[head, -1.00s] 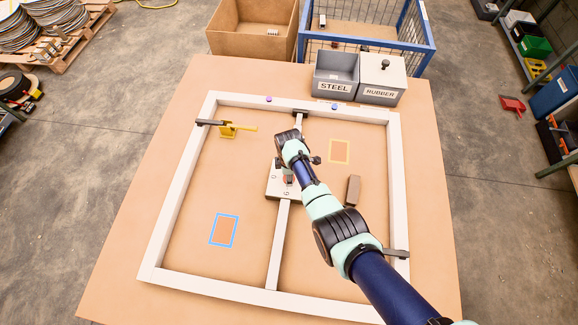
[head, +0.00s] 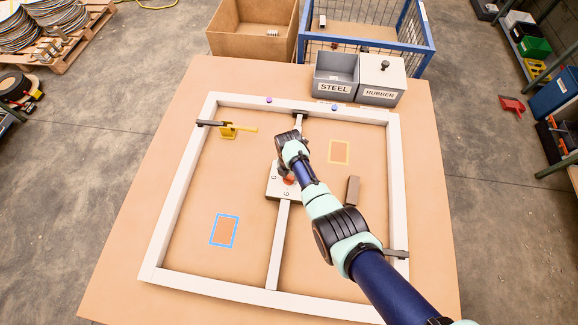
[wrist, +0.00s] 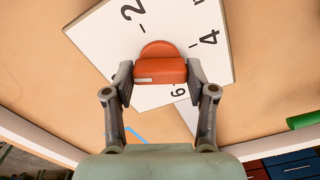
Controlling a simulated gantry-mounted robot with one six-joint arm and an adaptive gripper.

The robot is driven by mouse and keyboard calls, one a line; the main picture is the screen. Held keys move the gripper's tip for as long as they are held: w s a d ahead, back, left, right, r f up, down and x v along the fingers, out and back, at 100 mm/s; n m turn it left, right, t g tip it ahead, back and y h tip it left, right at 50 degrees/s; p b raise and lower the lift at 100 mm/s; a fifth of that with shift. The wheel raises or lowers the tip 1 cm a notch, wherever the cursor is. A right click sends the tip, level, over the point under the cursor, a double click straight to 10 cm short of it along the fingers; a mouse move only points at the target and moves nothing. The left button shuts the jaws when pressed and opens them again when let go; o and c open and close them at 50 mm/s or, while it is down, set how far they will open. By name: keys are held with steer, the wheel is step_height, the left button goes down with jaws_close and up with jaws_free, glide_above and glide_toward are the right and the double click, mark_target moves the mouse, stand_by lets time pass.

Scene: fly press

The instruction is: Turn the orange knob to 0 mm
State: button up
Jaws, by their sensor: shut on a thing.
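The orange knob (wrist: 160,68) sits on a white dial plate (wrist: 107,27) in the wrist view. The numbers 2, 4 and one that looks like 6 show on the plate, with tick marks. My gripper (wrist: 160,75) is shut on the knob, one finger against each side. A small pale mark shows on the knob's near face. In the head view the orange knob (head: 289,180) shows below my gripper, and the plate (head: 278,194) lies on the frame's middle bar. Which number the knob points to cannot be told.
A white frame (head: 172,218) surrounds the work area on the table. Inside it are a yellow clamp-like piece (head: 228,131), a brown block (head: 352,190), a blue outline (head: 224,231) and a yellow outline (head: 339,152).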

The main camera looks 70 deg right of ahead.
steer(key=n, duration=0.4)
steer(key=shift+n, duration=0.3)
steer(key=shift+f, duration=0.1)
stand_by(0.4)
steer(key=o, duration=1.2)
steer(key=shift+c, duration=0.2)
step_height(320, 180, up, 12)
